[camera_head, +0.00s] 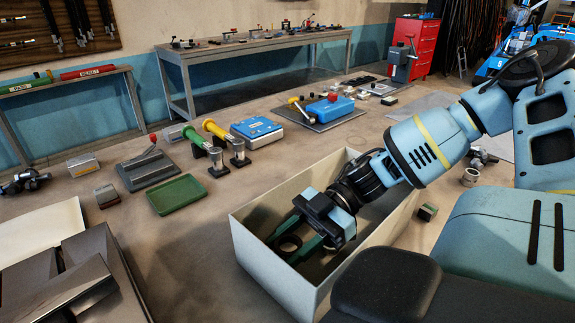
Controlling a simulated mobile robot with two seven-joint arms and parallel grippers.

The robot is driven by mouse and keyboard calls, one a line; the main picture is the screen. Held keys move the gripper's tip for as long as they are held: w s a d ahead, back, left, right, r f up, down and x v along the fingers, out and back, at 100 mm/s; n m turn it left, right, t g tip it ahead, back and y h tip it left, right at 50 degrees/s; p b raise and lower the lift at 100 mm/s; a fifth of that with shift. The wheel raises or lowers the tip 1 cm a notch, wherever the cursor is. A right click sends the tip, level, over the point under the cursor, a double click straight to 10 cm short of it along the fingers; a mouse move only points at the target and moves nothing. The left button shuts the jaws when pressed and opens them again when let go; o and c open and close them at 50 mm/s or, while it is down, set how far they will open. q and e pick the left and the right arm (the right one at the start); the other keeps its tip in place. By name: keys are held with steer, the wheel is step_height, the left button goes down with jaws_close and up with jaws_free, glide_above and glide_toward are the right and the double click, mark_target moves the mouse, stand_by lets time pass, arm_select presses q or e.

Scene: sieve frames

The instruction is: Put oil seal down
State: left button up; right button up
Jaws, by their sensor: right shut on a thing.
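My right gripper (285,245) reaches from the right into an open white box (275,273), with its green fingers pointing down and to the left. It is shut on a dark ring, the oil seal (290,238). The seal is inside the outline of the box; whether it touches the box floor I cannot tell. Part of the seal is hidden by the fingers. My left gripper is out of view.
A small block (427,211) lies right of the box. A metal structure (85,280) fills the lower left.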

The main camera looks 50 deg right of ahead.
steer(key=shift+f, duration=0.2)
steer(key=shift+f, duration=0.3)
steer(key=shift+f, duration=0.3)
steer(key=shift+s, duration=0.1)
steer(key=o, duration=0.9)
steer(key=shift+o, duration=0.3)
steer(key=shift+f, duration=0.1)
